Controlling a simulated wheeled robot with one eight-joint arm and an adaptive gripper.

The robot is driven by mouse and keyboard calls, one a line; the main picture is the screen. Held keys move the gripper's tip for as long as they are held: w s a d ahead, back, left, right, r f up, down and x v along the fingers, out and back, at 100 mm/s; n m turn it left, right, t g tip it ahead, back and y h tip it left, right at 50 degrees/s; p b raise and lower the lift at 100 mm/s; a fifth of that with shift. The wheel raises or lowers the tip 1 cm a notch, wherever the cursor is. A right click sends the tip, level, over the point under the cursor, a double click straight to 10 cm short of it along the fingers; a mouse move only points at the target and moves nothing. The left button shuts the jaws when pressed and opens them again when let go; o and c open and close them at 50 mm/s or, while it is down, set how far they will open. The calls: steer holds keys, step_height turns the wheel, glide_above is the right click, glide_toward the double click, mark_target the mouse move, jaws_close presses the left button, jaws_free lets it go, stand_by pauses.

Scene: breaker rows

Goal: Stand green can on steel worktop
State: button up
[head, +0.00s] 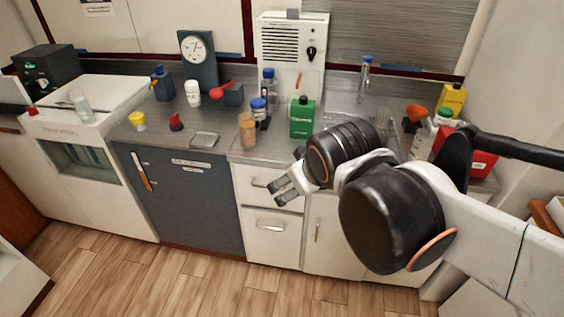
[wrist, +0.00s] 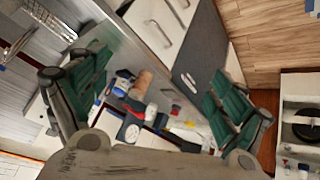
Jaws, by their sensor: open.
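The green can (head: 302,119), a boxy container with a small dark cap, stands upright on the steel worktop (head: 268,152), near its front edge and just left of my arm. My gripper (head: 279,191) is open and empty. It hangs in front of the white drawers, below and in front of the can, apart from it. In the wrist view my two green-padded fingers (wrist: 160,105) are spread wide with nothing held between them. I cannot make out the can there.
A tan cup (head: 247,130) and blue-capped bottles (head: 258,109) stand left of the can. A white instrument (head: 292,60) rises behind. A red funnel (head: 415,113) and a yellow container (head: 451,100) stand at right. Floor (head: 180,285) in front is clear.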

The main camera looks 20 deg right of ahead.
steer(key=s+a, duration=0.1)
steer(key=s+a+m+y, duration=0.1)
steer(key=s+a+m, duration=0.1)
steer(key=s, duration=0.1)
steer(key=shift+f+g, duration=0.3)
steer(key=shift+f, duration=0.05)
